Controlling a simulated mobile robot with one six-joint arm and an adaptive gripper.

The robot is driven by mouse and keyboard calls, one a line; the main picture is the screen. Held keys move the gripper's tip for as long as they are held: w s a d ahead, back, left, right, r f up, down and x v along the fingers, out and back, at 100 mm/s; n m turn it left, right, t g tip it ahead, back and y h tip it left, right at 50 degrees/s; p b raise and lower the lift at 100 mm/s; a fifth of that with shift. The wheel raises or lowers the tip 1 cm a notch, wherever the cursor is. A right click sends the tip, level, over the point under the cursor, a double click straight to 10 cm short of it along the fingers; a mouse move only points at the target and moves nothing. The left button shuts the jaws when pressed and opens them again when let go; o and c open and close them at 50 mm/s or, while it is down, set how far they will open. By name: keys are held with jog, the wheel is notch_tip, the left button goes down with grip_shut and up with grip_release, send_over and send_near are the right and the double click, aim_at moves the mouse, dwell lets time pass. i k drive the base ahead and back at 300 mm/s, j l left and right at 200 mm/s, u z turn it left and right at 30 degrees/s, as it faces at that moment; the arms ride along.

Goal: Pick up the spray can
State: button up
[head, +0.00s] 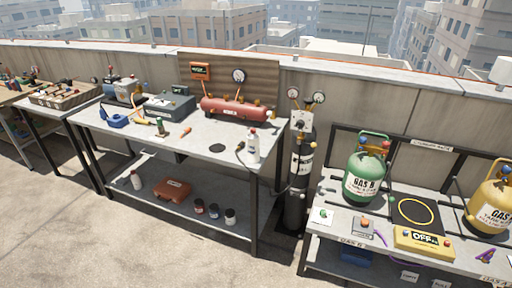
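A white can-shaped container (253,147) with a dark label stands upright near the right front corner of the middle workbench top (200,155). My gripper is not in view.
A dark cylinder (299,170) with gauges stands just right of the bench. A red tank (234,110) lies along the bench back. A red case (173,190) and several small jars (214,211) sit on the lower shelf. A green gas bottle (364,175) stands on the right bench. The front floor is clear.

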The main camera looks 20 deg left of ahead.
aim_at(253, 140)
jog(key=i+j, duration=0.2)
jog(key=j, duration=0.15)
jog(key=i+j+z, duration=0.15)
jog(key=j, duration=0.2)
jog(key=i+j, duration=0.2)
jog(key=j, duration=0.15)
jog(key=i+j+z, duration=0.1)
jog(key=j, duration=0.25)
jog(key=i+j+z, duration=0.1)
jog(key=i+j, duration=0.15)
jog(key=j, duration=0.15)
jog(key=i+j, duration=0.15)
jog(key=j, duration=0.2)
jog(key=i+j+z, duration=0.1)
jog(key=j, duration=0.3)
jog(key=i+j+z, duration=0.1)
jog(key=j, duration=0.3)
jog(key=i, duration=0.1)
